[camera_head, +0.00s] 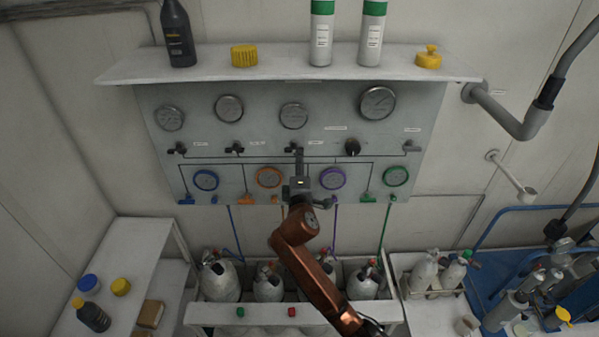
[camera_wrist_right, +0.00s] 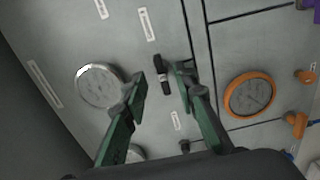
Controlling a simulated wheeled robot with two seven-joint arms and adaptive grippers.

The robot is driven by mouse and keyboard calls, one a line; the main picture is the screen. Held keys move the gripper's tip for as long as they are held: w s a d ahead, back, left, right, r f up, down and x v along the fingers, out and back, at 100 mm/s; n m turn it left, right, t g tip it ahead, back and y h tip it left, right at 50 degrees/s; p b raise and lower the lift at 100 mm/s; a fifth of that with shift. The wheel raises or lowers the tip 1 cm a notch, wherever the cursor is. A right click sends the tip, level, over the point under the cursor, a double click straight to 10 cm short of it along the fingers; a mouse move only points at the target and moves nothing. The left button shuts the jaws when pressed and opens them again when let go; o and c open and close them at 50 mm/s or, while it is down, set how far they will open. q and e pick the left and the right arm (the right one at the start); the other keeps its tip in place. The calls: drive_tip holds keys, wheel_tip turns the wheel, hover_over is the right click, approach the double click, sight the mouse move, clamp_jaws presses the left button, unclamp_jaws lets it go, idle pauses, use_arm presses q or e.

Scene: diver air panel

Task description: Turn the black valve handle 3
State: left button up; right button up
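The wall panel (camera_head: 207,128) carries a row of black valve handles. The third black valve handle (camera_wrist_right: 163,74) lies between the open fingers of my right gripper (camera_wrist_right: 160,82) in the right wrist view, with a gap visible on either side. The handle is a short dark bar with a lighter band near its middle. In the head view my right gripper (camera_head: 298,157) is in front of the panel at that handle and hides most of it. My left gripper is not in view.
The neighbouring black valve (camera_head: 235,148) is left of my gripper. A grey gauge (camera_head: 293,115) is above; an orange gauge (camera_head: 269,177) and a purple gauge (camera_head: 332,178) are below. A shelf (camera_head: 280,65) juts out above the panel. Cylinders (camera_head: 219,278) stand in a rack below.

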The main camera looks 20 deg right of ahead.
drive_tip(key=v, duration=0.5)
drive_tip(key=shift+s, duration=0.25)
